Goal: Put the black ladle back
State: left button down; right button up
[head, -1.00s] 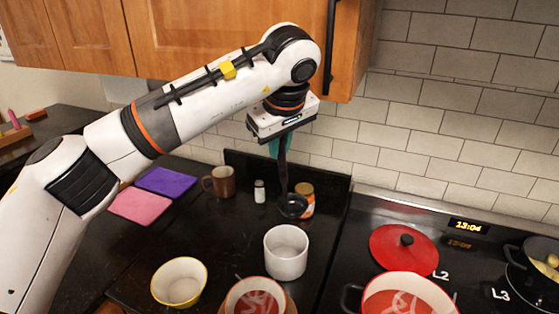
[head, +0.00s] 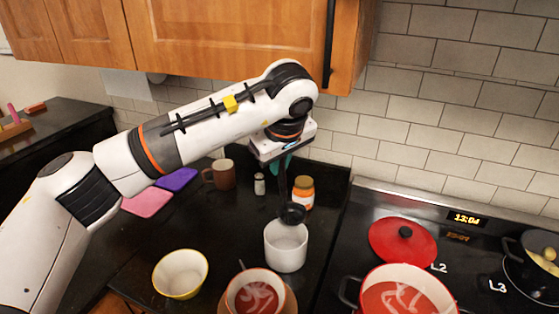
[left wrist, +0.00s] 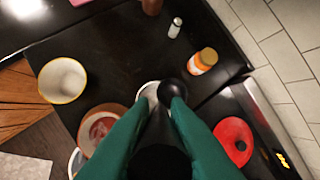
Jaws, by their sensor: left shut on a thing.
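My left gripper (head: 281,165), with green fingers, is shut on the black ladle and holds it upright with its round bowl down. The black ladle (head: 292,214) hangs with its bowl at the far rim of the white cylindrical pot (head: 285,250) in the head view. In the left wrist view the ladle bowl (left wrist: 172,89) shows just right of the white pot (left wrist: 148,92), partly over its opening. I cannot tell whether the ladle touches the rim. The fingers hide much of the pot in that view. My right gripper is not in view.
An orange-labelled jar (head: 303,193), a small shaker (head: 259,184) and a brown mug (head: 221,174) stand behind. A yellow-rimmed bowl (head: 181,274) and a soup bowl (head: 255,293) stand in front. A red pot (head: 408,290) and red lid (head: 403,242) are on the stove at right.

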pick_arm(q)
jog(key=shift+f, duration=0.25)
jog(key=c, duration=1.4)
grip_release()
jog(key=shift+r, duration=0.1)
jog(key=shift+r+p, duration=0.6)
jog(key=shift+s+r+b, duration=0.1)
jog(key=shift+r+b, duration=0.2)
jog(key=shift+r, duration=0.05)
jog(key=b+v, duration=0.2)
jog(key=v, duration=0.9)
jog(key=shift+r+b, duration=0.1)
jog(key=shift+b, duration=0.2)
